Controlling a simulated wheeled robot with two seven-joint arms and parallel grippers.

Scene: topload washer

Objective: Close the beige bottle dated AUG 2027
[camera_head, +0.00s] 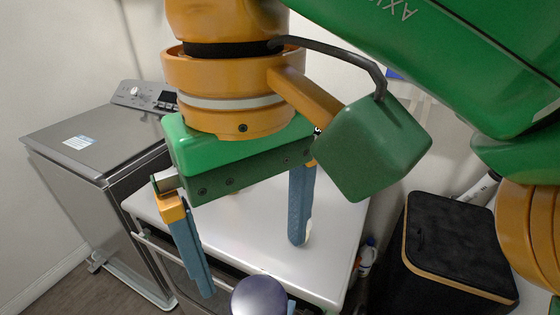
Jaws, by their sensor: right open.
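My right gripper (253,266) hangs down from the top, open, with its two blue fingers apart and nothing seen between them. A round purple-grey top (258,296) is cut off by the bottom edge, just below the gap between the fingers. I cannot tell whether it is a bottle cap, and no date shows. A small blue piece sits against its right side and may be a fingertip of my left gripper (291,307); the rest of that gripper is out of frame. No beige bottle can be made out.
A grey topload washer (85,140) stands at the left. A white-topped unit (335,225) is under the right gripper, its visible top mostly clear. A black bin-like box (455,245) stands at the right. A small white and blue bottle (367,257) is between them.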

